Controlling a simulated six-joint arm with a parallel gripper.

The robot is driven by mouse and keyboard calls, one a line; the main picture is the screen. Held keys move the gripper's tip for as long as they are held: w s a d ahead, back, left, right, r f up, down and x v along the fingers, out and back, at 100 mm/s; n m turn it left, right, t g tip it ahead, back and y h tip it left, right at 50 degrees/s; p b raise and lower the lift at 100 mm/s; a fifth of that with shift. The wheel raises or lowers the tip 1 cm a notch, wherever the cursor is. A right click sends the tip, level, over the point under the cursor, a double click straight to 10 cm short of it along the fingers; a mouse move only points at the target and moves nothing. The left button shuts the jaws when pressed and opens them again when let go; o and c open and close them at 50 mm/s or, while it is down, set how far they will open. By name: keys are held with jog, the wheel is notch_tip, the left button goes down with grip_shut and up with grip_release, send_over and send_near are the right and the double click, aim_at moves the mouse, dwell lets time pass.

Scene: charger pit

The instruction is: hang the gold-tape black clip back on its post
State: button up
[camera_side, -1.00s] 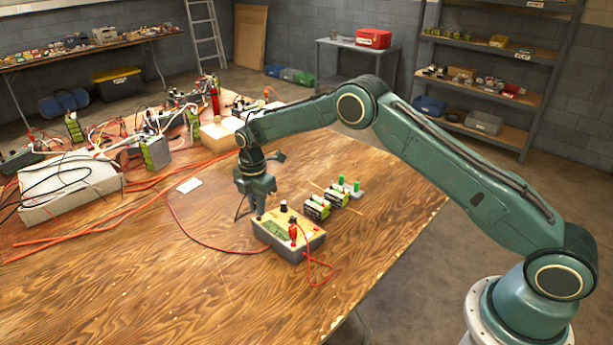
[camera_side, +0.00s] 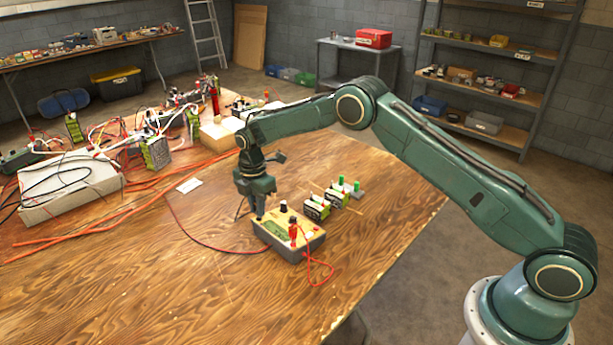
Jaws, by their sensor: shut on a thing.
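My gripper (camera_side: 257,212) points down just left of the tan-topped box (camera_side: 272,238), close to its back left corner. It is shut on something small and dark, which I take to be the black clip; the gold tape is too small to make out. A black post (camera_side: 283,206) stands on the back edge of the box, to the right of my gripper and apart from it. A red clip (camera_side: 293,230) stands upright on the front right of the box, with a red lead running from it.
Small green-and-black blocks (camera_side: 317,208) and green-topped pegs (camera_side: 340,181) stand behind the box on the right. A red cable (camera_side: 195,238) crosses the table to the box. Cables and devices crowd the left; the front table is clear.

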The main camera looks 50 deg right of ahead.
dwell(0.4)
jog(key=o, duration=0.8)
jog(key=shift+o, duration=0.2)
jog(key=shift+o, duration=1.1)
jog(key=shift+r, duration=3.7)
